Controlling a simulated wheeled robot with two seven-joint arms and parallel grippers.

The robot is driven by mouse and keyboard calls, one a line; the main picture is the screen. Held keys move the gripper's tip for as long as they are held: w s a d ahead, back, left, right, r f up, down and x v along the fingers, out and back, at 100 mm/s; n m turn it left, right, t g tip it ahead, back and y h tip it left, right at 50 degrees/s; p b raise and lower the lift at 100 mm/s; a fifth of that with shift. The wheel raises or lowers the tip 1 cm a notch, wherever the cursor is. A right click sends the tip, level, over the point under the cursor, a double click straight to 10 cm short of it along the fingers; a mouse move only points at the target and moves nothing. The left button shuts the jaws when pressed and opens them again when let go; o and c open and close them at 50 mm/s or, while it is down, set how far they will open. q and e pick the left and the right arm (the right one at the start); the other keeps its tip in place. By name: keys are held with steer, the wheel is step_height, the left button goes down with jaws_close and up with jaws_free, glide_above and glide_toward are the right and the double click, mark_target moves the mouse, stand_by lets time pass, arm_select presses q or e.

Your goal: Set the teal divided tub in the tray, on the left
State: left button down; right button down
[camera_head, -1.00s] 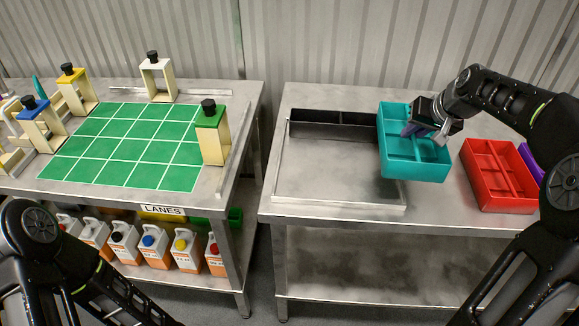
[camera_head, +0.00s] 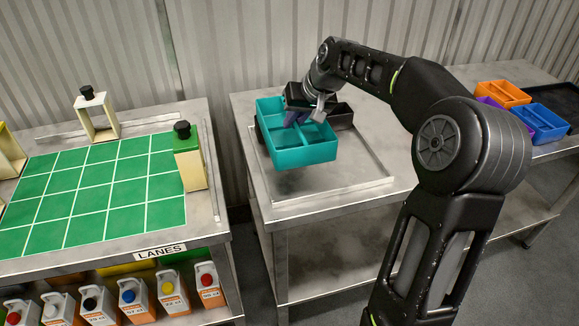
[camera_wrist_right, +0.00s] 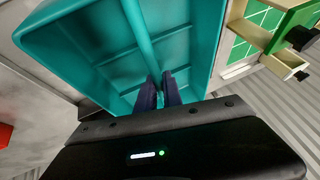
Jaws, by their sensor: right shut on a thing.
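The teal divided tub (camera_head: 305,157) hangs from my right gripper (camera_head: 299,117), over the left part of the tray. In the right wrist view the two fingers (camera_wrist_right: 160,92) pinch the tub (camera_wrist_right: 85,50) at a divider. The tub looks roughly level, with a shadow below it, so it seems held above the tray floor. My left gripper is out of view.
A dark bin (camera_head: 341,116) stands at the back of the tray. The tray's front right is bare. Orange (camera_head: 503,94) and blue (camera_head: 540,122) tubs sit far right. A green gridded board (camera_head: 100,190) with upright cream frames lies on the left table, across a gap.

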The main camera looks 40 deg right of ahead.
mark_target(294, 138)
steer(key=shift+a+f, duration=0.1)
steer(key=shift+f, duration=3)
steer(key=shift+f, duration=1.9)
steer(key=c, duration=1.5)
jaws_free()
steer(key=shift+f, duration=0.15)
steer(key=shift+r, duration=0.2)
steer(key=v, duration=1.2)
